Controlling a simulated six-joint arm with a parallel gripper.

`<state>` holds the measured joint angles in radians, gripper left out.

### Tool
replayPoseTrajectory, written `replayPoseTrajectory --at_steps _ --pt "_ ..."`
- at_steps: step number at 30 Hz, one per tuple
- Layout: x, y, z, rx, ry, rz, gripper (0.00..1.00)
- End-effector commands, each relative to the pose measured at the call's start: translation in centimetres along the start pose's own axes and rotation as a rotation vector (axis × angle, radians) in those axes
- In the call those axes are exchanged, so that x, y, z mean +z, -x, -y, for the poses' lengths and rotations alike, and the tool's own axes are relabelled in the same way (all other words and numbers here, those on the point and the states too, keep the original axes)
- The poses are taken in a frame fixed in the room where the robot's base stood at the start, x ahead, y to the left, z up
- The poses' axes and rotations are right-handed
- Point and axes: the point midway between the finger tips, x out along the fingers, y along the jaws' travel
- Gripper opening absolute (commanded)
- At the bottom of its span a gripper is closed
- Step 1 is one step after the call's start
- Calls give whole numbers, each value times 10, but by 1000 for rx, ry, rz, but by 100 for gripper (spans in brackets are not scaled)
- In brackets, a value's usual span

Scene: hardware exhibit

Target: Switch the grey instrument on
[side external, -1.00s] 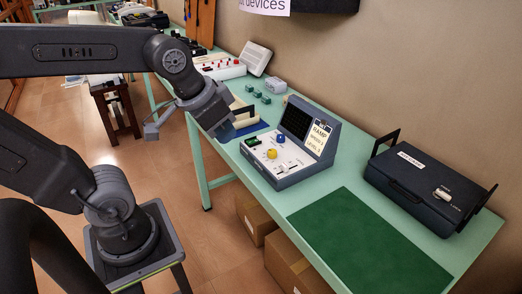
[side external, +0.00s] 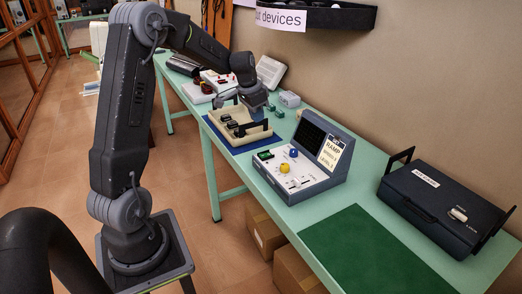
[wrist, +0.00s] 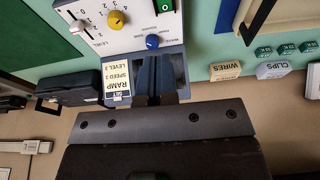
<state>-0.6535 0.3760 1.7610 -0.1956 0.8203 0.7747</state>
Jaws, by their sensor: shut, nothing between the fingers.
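The grey instrument (side external: 318,183) stands on the green bench, with a dark screen, a white control panel, a yellow knob (side external: 284,168), a blue knob (side external: 293,153) and a green switch (side external: 265,155). In the wrist view the green switch (wrist: 166,6) bears a white 0 and is cut off by the top edge; the blue knob (wrist: 153,41) and yellow knob (wrist: 117,20) also show. A card (side external: 331,152) reading RAMP is on the instrument. My gripper (side external: 259,117) is shut and empty, behind and left of the instrument, apart from it. Its fingers (wrist: 155,60) overlap the screen in the wrist view.
A beige tray (side external: 266,133) with black items lies on a blue mat left of the instrument. A black case (side external: 440,208) with raised handles stands at right. A bare green mat (side external: 385,255) lies in front of it. Small green blocks and labelled boxes sit behind.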

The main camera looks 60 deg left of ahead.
Motion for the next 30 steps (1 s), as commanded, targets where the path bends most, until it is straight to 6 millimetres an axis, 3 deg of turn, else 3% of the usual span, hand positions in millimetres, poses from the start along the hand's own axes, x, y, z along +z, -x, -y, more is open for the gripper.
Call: replayPoseTrajectory --at_steps 4,17,23,30 --pt "1 -7 10 3 1 4 0" --pt "1 -13 9 4 1 5 0" --pt "1 -44 8 7 1 8 0" --pt "2 -94 8 6 0 8 0"
